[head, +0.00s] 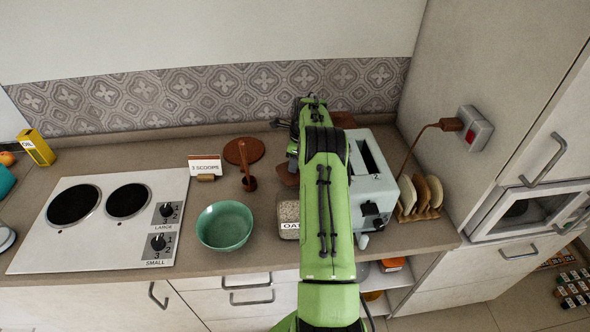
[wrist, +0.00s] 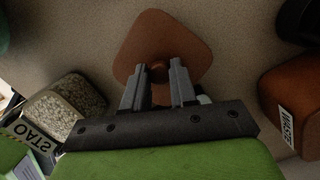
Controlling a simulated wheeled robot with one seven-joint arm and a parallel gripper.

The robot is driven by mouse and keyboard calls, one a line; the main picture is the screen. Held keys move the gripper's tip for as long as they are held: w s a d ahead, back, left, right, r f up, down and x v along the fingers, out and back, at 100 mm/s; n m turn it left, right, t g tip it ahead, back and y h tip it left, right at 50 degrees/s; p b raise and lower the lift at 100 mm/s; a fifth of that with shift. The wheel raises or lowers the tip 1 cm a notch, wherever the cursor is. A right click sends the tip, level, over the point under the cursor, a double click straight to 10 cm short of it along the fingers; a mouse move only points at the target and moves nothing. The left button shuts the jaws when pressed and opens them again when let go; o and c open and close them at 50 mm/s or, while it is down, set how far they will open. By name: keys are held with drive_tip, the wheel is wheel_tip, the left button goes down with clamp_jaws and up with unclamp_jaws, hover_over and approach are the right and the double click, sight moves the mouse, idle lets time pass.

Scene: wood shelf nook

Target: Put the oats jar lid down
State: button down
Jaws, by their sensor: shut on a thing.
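The oats jar lid (wrist: 185,38) is a brown rounded square with a round knob, seen from above in the wrist view. My gripper (wrist: 159,78) is shut on its knob. In the head view a brown part of the lid (head: 286,177) shows left of my green arm, behind the jar, at or just above the counter; I cannot tell whether it touches. The oats jar (wrist: 70,100) is open, full of oats, at the lid's left in the wrist view. In the head view the jar (head: 289,213) is partly hidden by my arm.
A toaster (head: 366,190) and toast rack (head: 433,194) stand to the right. A green bowl (head: 224,228), a recipe card (head: 205,164), a wooden scoop (head: 249,183) and a round brown board (head: 244,151) are to the left, beside the hob (head: 106,235). A brown waste bin (wrist: 285,85) is near the lid.

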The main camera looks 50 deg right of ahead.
drive_tip(key=shift+f, duration=1.6)
drive_tip(key=shift+f, duration=0.2)
drive_tip(key=c, duration=0.9)
unclamp_jaws()
drive_tip(key=shift+r, duration=0.1)
